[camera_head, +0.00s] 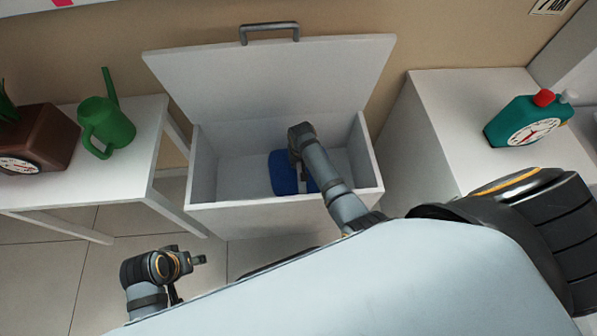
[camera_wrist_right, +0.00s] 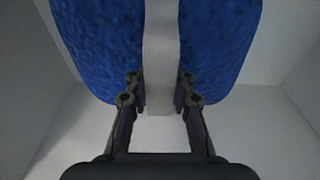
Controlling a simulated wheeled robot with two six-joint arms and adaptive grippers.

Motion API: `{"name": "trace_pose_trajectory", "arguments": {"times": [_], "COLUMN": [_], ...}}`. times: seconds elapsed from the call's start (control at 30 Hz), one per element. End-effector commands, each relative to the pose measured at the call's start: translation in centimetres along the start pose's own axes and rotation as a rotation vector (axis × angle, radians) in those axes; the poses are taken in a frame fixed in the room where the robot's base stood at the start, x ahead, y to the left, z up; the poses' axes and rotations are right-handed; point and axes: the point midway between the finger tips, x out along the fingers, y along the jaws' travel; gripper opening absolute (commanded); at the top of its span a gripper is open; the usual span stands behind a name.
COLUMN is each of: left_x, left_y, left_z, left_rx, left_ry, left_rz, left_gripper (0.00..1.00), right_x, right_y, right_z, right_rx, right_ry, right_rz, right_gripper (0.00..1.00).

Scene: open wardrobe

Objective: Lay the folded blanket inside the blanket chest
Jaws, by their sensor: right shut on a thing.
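The folded blanket (camera_head: 282,174) is blue and lies within the walls of the white blanket chest (camera_head: 200,170), whose lid (camera_head: 270,80) stands open at the back. In the right wrist view the blanket (camera_wrist_right: 95,45) has a pale strap (camera_wrist_right: 160,50) around its middle. My right gripper (camera_wrist_right: 160,95) is shut on the strap, one finger on each side. In the head view my right arm covers part of the blanket. I cannot tell whether the blanket rests on the chest floor. My left gripper (camera_head: 200,260) is out in front of the chest, away from the blanket; its fingers are too small to judge.
A white table (camera_head: 150,140) at left holds a green watering can (camera_head: 106,122) and a brown clock-faced box (camera_head: 38,138). A white cabinet (camera_head: 440,110) at right carries a teal clock-faced object (camera_head: 525,122). The chest's left inside is clear.

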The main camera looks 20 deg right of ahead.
Motion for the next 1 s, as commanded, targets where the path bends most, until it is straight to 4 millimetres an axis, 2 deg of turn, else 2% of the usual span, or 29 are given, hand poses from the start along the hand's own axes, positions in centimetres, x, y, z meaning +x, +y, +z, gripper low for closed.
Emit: {"name": "trace_pose_trajectory", "arguments": {"times": [0.07,0.3,0.67,0.7,0.87,0.9,1.0], "left_x": [0.0,2.5,2.5,2.5,2.5,2.5,2.5], "left_y": [0.0,0.7,0.8,0.8,0.8,0.8,0.8], "left_z": [0.0,-0.1,-0.3,-0.3,-0.3,-0.3,-0.3], "left_rx": [0.000,-0.004,-0.004,-0.004,-0.004,-0.004,-0.004], "left_ry": [0.004,0.091,0.108,0.110,0.109,0.109,0.108], "left_rz": [0.001,0.030,0.034,0.034,0.034,0.034,0.034], "left_gripper": [0.40,0.40,0.40,0.40,0.40,0.40,0.40], "right_x": [0.0,3.6,3.8,3.9,3.9,3.9,3.9], "right_y": [0.0,0.0,0.0,0.0,0.0,0.0,0.0], "right_z": [-0.1,0.5,0.5,0.6,0.6,0.6,0.6], "right_rx": [0.000,0.000,-0.001,-0.001,-0.001,-0.001,-0.001], "right_ry": [0.002,0.000,0.001,-0.001,0.000,0.000,0.000], "right_rz": [-0.001,0.000,0.000,0.000,0.000,0.000,0.000], "right_gripper": [0.00,0.00,0.00,0.23,0.44,0.47,0.47]}}
